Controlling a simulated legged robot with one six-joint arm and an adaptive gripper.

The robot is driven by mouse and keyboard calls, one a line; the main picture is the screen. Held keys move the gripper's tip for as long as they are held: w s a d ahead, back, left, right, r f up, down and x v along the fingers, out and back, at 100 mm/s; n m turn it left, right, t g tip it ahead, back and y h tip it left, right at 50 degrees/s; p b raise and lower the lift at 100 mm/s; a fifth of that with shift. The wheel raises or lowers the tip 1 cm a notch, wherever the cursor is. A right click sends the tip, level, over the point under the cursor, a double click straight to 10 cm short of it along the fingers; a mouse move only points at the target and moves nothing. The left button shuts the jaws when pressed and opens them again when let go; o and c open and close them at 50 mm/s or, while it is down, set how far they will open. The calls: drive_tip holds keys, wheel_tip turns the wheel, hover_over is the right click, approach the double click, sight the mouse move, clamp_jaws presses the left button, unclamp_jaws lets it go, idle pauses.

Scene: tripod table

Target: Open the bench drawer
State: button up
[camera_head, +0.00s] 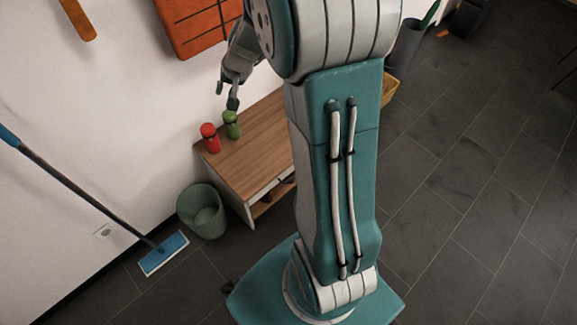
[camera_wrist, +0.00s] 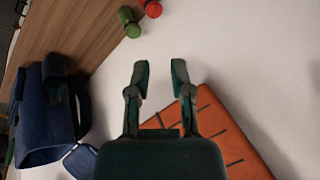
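The wooden bench (camera_head: 262,135) stands against the wall, left of my arm in the head view. Its pale front (camera_head: 266,188) shows only in part, with an open dark space below. My arm hides the bench's right part, and I cannot make out a drawer handle. My gripper (camera_head: 227,96) is above the back of the bench top, near the wall. In the wrist view my gripper (camera_wrist: 160,72) has its two fingers apart with nothing between them. The bench top (camera_wrist: 85,35) shows at the upper left there.
A red bottle (camera_head: 210,138) and a green bottle (camera_head: 231,125) stand on the bench's left end. A bin (camera_head: 202,212) and a blue mop (camera_head: 164,253) are left of the bench. An orange panel (camera_head: 200,22) hangs on the wall. A blue bag (camera_wrist: 42,115) shows in the wrist view.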

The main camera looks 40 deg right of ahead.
drive_tip(key=w+d+f+m, duration=0.15)
drive_tip(key=d+f, duration=0.25)
drive_tip(key=f, duration=0.4)
drive_tip(key=w+d+f+m+h, duration=0.1)
drive_tip(key=d+f+m, duration=0.1)
drive_tip(key=d+f, duration=0.35)
drive_tip(key=w+d+f+m, duration=0.1)
drive_tip(key=d+f+m, duration=0.15)
drive_tip(key=f, duration=0.65)
drive_tip(key=s+d+f+m+g, duration=0.15)
drive_tip(key=s+f, duration=0.25)
drive_tip(key=f, duration=0.4)
drive_tip(key=s+d+f+m+g+h, duration=0.1)
drive_tip(key=s+d+f+m, duration=0.15)
drive_tip(key=f, duration=0.55)
drive_tip(key=s+d+f+m+g, duration=0.1)
drive_tip(key=s+d+f, duration=0.25)
drive_tip(key=f, duration=0.45)
drive_tip(key=shift+t, duration=0.25)
drive_tip(key=f, duration=0.3)
drive_tip(key=w+f, duration=0.1)
drive_tip(key=f, duration=0.6)
drive_tip(key=shift+w+a+f, duration=0.15)
drive_tip(key=shift+a+f, duration=0.15)
drive_tip(key=shift+a, duration=0.1)
clamp_jaws()
